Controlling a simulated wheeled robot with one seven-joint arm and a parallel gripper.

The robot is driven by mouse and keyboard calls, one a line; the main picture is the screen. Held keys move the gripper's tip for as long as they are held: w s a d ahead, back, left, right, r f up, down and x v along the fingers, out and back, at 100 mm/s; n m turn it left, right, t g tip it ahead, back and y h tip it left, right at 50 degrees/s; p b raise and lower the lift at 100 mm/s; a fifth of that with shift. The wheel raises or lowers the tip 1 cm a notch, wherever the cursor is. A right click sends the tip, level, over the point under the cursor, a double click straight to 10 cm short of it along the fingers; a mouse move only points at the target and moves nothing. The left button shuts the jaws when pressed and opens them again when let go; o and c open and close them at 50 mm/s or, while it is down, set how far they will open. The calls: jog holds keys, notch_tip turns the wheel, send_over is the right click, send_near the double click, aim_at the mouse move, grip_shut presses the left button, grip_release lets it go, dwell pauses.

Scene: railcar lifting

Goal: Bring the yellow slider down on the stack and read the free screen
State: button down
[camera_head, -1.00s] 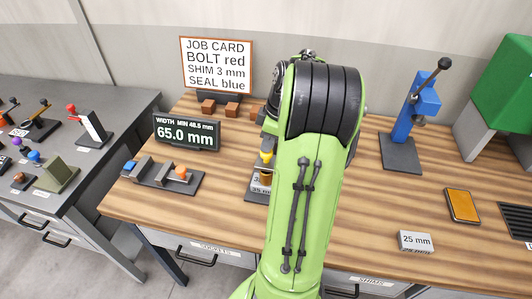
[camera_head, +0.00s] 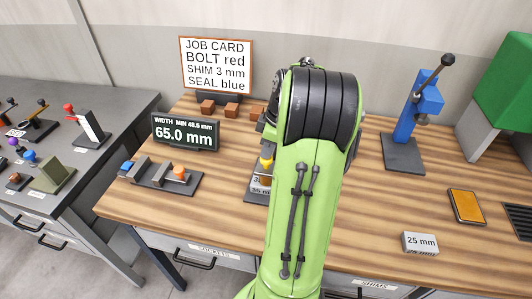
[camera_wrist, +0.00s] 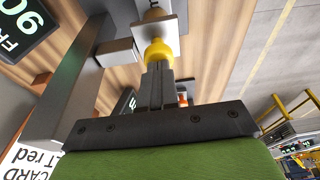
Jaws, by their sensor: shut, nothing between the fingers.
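The yellow slider (camera_head: 267,163) shows beside my arm in the head view, above a stack of labelled blocks (camera_head: 261,185) that my arm partly hides. In the wrist view its rounded yellow knob (camera_wrist: 157,51) is at the tips of my gripper (camera_wrist: 155,75). The fingers are shut, with nothing between them, and appear to meet the knob; firm contact is hard to tell. The free screen (camera_wrist: 22,28) is cut off at the upper left of the wrist view, with "FR" and "90" readable. My gripper is hidden in the head view.
A width screen (camera_head: 185,133) reads 65.0 mm behind a gauge with an orange knob (camera_head: 179,173). A job card (camera_head: 216,65) stands behind. A 25 mm block (camera_head: 420,243), an orange-topped flat item (camera_head: 467,206) and a blue press (camera_head: 427,100) are right of my arm.

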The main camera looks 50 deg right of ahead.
dwell(0.4)
jog(key=w+p+v, duration=0.2)
jog(key=p+v, duration=0.6)
jog(key=v, duration=0.1)
jog(key=shift+a+r+p, duration=0.4)
jog(key=shift+r, duration=0.3)
